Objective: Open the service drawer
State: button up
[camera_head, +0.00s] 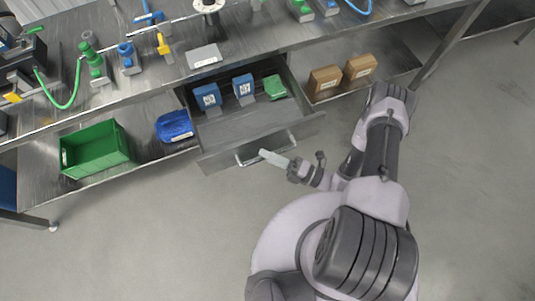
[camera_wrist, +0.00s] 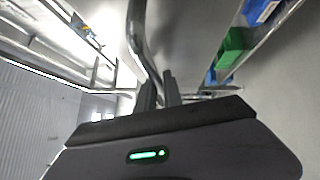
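The service drawer (camera_head: 245,128) under the workbench is pulled out, and its inside shows in the head view. Its front carries a metal bar handle (camera_head: 248,161). My gripper (camera_head: 266,155) is at this handle, in front of the drawer. In the wrist view the curved handle bar (camera_wrist: 138,38) runs down between the two fingers of my gripper (camera_wrist: 158,80). The fingers are close together with the bar between them and appear shut on it; the exact contact is hard to see.
Two blue boxes (camera_head: 207,96) (camera_head: 243,86) and a green box (camera_head: 275,87) lie in the drawer. A green crate (camera_head: 95,150) and a blue bin (camera_head: 174,126) stand on the shelf to the left, cardboard boxes (camera_head: 325,82) to the right. The floor in front is clear.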

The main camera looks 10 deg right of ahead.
jog(key=o, duration=0.4)
jog(key=shift+d, duration=0.15)
jog(key=p+v, duration=0.1)
jog(key=v, duration=1.6)
jog(key=shift+s, duration=0.15)
